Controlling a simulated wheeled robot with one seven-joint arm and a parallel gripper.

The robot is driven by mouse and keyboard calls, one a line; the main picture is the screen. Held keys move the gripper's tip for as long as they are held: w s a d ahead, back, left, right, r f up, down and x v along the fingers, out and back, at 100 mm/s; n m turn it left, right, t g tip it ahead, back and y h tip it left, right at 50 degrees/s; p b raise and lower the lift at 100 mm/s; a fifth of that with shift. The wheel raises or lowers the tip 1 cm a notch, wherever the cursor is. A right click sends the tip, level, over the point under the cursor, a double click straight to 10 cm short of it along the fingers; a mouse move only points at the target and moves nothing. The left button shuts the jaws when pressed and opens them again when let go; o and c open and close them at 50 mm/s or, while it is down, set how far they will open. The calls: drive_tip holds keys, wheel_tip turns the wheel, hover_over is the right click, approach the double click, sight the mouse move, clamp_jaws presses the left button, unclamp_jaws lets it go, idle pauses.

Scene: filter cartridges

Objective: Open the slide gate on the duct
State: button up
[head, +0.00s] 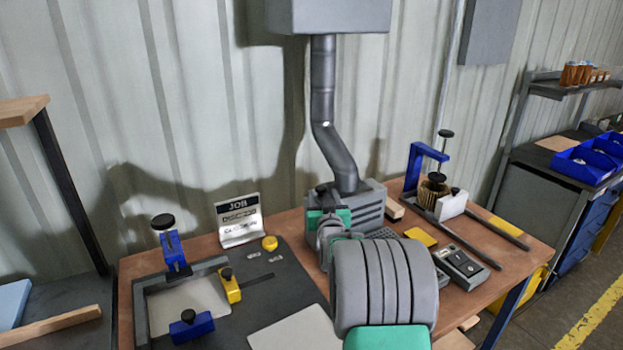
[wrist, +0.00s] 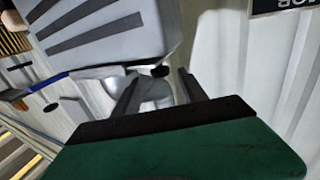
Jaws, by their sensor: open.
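The grey duct (head: 323,85) drops from a box on the wall, bends, and enters a grey louvred housing (head: 371,212) on the bench. My gripper (head: 325,192) is at the left side of this housing, partly hidden by my own arm. In the wrist view my gripper (wrist: 160,90) has its two dark fingers spread apart with nothing held between them. A small black knob (wrist: 160,71) shows just beyond the fingertips, beside the housing (wrist: 100,45). I cannot tell whether it belongs to the slide gate. No gate plate can be made out in the head view.
A blue-and-black clamp (head: 172,245) and a yellow block (head: 229,285) stand on the dark mat at the left. A job card (head: 239,220) leans near the wall. A blue-framed press (head: 414,165) and a grey control box (head: 460,267) are at the right.

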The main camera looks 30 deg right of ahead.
drive_tip(key=shift+w+d+r, duration=0.15)
drive_tip(key=shift+w+d, duration=0.05)
drive_tip(key=shift+w, duration=0.25)
drive_tip(key=p+x, duration=0.2)
drive_tip(key=x, duration=0.5)
drive_tip(key=shift+c, duration=0.2)
clamp_jaws()
idle(0.8)
